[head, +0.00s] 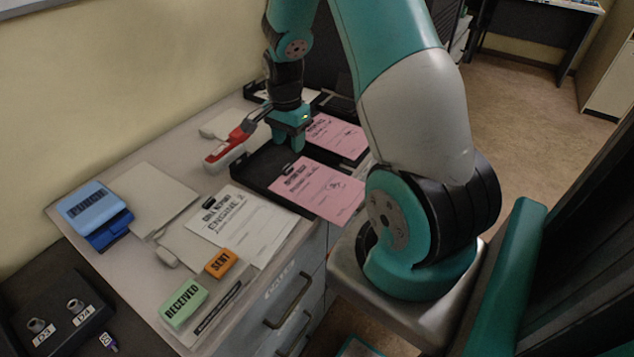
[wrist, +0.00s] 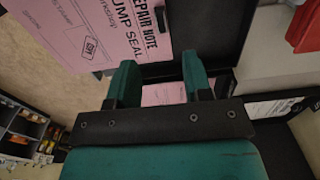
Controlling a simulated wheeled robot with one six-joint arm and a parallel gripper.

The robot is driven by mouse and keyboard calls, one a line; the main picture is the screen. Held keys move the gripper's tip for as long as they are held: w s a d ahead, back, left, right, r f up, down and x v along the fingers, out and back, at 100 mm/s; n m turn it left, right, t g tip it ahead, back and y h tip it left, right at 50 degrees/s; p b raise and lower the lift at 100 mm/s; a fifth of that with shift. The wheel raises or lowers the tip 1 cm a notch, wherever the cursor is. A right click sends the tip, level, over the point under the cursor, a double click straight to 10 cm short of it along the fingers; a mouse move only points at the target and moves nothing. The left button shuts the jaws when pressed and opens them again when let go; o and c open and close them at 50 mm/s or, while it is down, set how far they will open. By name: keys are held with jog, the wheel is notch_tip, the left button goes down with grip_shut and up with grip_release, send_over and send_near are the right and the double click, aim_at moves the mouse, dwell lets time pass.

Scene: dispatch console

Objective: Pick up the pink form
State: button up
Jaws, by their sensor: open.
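Two pink forms show in the head view. The nearer pink form (head: 318,192) lies on a black tray (head: 247,176) and reaches out past its right side. The other pink form (head: 338,137) lies farther back, partly hidden by my arm. My gripper (head: 287,142) is open and empty, pointing down above the back of the nearer tray, between the two forms. In the wrist view, a large pink form (wrist: 105,30) headed "REPAIR NOTE, PUMP SEAL" fills the upper left. A second pink patch (wrist: 163,94) shows between the open fingers (wrist: 158,70).
A red and white stapler-like object (head: 232,143) lies left of the tray. A white form (head: 240,222), a blue box (head: 95,208), a green "RECEIVED" block (head: 183,304) and an orange "SENT" block (head: 221,263) stand on the desk. The desk's right edge drops to drawers.

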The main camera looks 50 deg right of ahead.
aim_at(290, 165)
jog(key=shift+w+f+p, duration=0.15)
jog(key=shift+f+p, duration=0.95)
jog(key=shift+f, duration=2.65)
grip_shut()
